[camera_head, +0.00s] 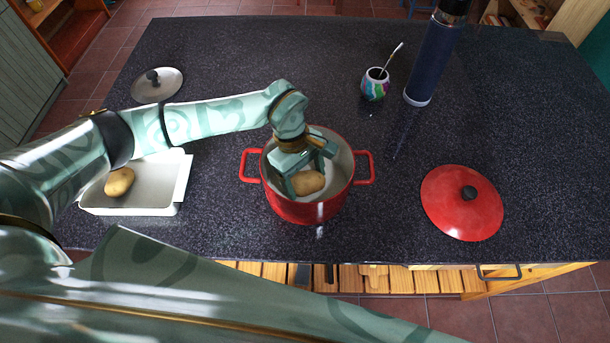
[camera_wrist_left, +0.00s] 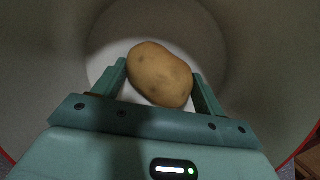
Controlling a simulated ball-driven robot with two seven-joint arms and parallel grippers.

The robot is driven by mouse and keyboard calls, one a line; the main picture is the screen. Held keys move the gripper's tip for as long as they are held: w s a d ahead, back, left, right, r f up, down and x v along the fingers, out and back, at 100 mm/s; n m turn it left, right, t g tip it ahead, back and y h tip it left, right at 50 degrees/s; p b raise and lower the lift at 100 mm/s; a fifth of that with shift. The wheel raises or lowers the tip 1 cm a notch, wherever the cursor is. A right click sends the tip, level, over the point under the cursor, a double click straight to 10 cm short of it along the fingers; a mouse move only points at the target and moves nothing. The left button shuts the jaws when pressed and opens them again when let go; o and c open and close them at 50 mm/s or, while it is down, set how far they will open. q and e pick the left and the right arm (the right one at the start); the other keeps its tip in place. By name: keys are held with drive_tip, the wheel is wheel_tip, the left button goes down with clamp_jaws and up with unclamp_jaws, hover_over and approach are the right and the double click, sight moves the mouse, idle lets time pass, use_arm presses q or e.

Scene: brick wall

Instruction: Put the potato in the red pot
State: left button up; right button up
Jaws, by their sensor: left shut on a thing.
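The red pot (camera_head: 303,210) stands open on the dark counter, with a red handle on each side and a pale inside. My left gripper (camera_head: 307,180) reaches down into the pot's mouth. It is shut on a tan potato (camera_head: 308,184), which is inside the pot's rim. In the left wrist view the potato (camera_wrist_left: 160,75) sits between the two fingers (camera_wrist_left: 160,82), with the pot's pale inside around it. I cannot tell whether the potato touches the pot's bottom. My right gripper is not in view.
A second potato (camera_head: 119,182) lies in a white tray (camera_head: 160,208) at the left, partly behind my arm. A red lid (camera_head: 462,203) lies right of the pot. A metal lid (camera_head: 157,85), a patterned cup (camera_head: 375,84) and a dark blue bottle (camera_head: 436,55) stand farther back.

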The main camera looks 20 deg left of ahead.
use_arm(q)
drive_tip(key=o, duration=1)
drive_tip(key=shift+f, duration=0.1)
drive_tip(key=v, duration=1.2)
